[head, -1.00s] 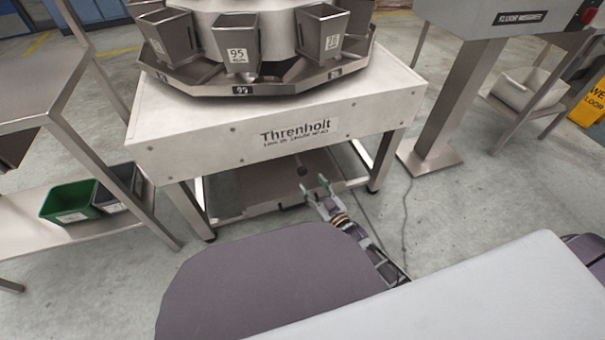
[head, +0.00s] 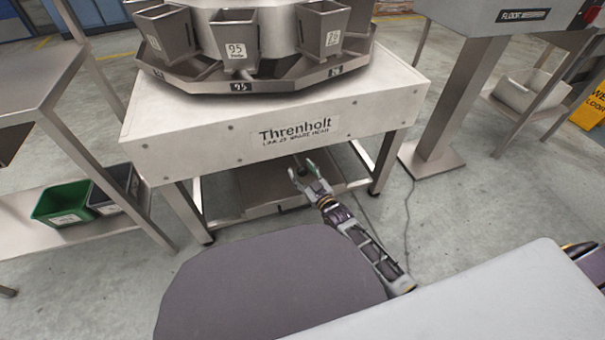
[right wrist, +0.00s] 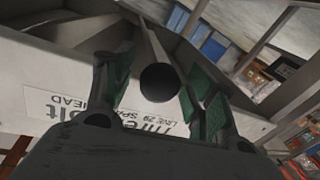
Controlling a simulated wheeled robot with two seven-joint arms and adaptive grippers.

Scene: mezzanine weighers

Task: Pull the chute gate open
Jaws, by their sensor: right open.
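The chute gate's handle shows in the right wrist view as a rod with a round black knob (right wrist: 160,82) at its near end. The rod runs back under the white weigher frame. My right gripper (right wrist: 162,92) is open, with a green-padded finger on each side of the knob; I cannot tell whether either touches it. In the head view my right gripper (head: 302,169) reaches beneath the front panel lettered Threnholt, and its fingers partly hide the dark knob. The gate plate itself I cannot make out clearly. My left gripper is not in view.
The weigher frame's white front panel (head: 225,140) hangs just above my right gripper, with metal legs on both sides. A grey post (head: 447,100) stands to the right. A shelf at left holds a green bin (head: 65,204). A cable lies on the floor.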

